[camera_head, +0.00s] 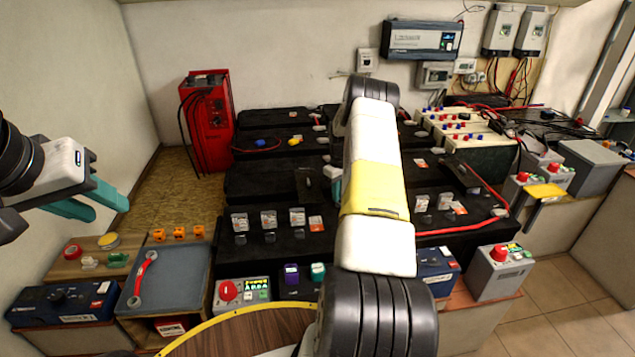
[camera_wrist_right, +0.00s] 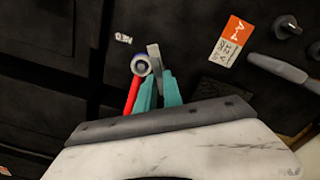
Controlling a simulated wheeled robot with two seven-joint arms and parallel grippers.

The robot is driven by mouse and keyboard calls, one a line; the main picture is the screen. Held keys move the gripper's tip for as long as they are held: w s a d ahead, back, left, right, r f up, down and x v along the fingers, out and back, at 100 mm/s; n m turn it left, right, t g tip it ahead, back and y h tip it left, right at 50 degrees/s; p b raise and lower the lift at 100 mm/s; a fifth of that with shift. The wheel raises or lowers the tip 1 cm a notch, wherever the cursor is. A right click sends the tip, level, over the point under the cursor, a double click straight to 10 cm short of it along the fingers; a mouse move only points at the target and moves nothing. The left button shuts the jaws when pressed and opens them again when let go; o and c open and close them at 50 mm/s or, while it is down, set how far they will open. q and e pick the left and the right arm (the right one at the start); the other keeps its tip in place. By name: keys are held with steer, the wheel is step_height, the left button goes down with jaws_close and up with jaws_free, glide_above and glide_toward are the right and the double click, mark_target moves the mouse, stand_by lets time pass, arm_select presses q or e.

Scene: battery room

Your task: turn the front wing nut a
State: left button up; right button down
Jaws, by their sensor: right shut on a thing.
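In the right wrist view, the teal fingers of my right gripper (camera_wrist_right: 158,92) are shut on a narrow grey upright piece (camera_wrist_right: 154,58), which looks like a wing of the front wing nut a. A ringed terminal end (camera_wrist_right: 141,65) with a blue and white rim, and a red strip below it, sits directly beside it on the left. In the head view my right arm covers the wing nut, and only a bit of teal finger shows beside the arm. My left gripper (camera_head: 97,203) is open and empty at the far left, above the side bench.
Black battery blocks (camera_head: 262,182) fill the middle rack around my right arm. A red charger (camera_head: 208,120) stands behind on the left. An orange label (camera_wrist_right: 232,42) lies right of the right gripper.

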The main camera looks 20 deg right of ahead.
steer(key=m, duration=0.6)
steer(key=shift+w+d+r, duration=0.1)
steer(key=shift+m, duration=0.3)
stand_by(0.3)
steer(key=c, duration=1.5)
jaws_free()
step_height(320, 180, up, 8)
steer(key=shift+f, duration=0.1)
